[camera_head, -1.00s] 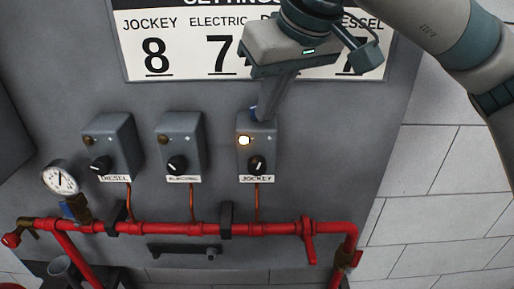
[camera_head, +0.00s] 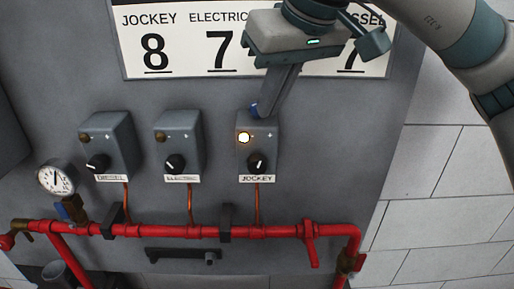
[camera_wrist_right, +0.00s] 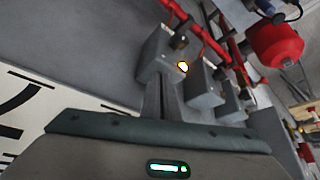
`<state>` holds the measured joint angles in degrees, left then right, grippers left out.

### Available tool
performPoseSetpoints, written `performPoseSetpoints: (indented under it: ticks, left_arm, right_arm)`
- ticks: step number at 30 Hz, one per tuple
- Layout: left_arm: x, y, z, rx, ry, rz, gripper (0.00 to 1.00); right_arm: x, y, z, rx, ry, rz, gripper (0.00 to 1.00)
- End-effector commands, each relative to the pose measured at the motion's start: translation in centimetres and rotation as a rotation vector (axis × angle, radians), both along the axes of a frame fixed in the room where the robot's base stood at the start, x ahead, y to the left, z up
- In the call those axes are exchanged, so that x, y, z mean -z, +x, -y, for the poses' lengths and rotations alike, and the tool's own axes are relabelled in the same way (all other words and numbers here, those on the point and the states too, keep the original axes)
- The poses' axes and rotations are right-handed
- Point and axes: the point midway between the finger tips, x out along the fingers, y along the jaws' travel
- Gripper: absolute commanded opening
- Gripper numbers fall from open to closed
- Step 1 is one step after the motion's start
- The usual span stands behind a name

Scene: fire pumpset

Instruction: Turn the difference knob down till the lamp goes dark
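The JOCKEY box (camera_head: 268,136) is a grey switch box on the panel. Its lamp (camera_head: 244,138) glows yellow-white; it also shows lit in the right wrist view (camera_wrist_right: 183,67). A black knob (camera_head: 257,161) with a pale pointer line sits low on its front, above the JOCKEY label. I cannot tell which control is the difference knob. My right gripper (camera_head: 263,110) reaches down to the top of this box, its fingers close together with a blue spot at the tip. Nothing is visible between them; contact with the box is unclear. My left gripper is out of view.
The ELECTRIC box (camera_head: 191,134) and DIESEL box (camera_head: 120,135) stand to the left with dark lamps. A red pipe (camera_head: 275,231) runs below, with a pressure gauge (camera_head: 56,177) at the left. A settings sign (camera_head: 186,40) is above. The panel between boxes is clear.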

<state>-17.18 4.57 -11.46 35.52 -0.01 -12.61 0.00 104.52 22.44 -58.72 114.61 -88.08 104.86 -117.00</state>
Motion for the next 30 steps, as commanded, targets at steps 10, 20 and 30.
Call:
performPoseSetpoints:
  ticks: [10,20,30]
  left_arm:
    - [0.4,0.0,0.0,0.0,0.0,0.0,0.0]
    - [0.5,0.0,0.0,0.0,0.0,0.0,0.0]
    - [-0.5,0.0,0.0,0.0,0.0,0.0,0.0]
  right_arm:
    - [0.1,-0.4,0.3,0.002,0.001,0.0,0.0]
    - [0.0,-0.6,0.4,0.0,0.001,-0.001,0.0]
    - [-1.5,-0.7,0.4,0.0,0.002,0.0,0.0]
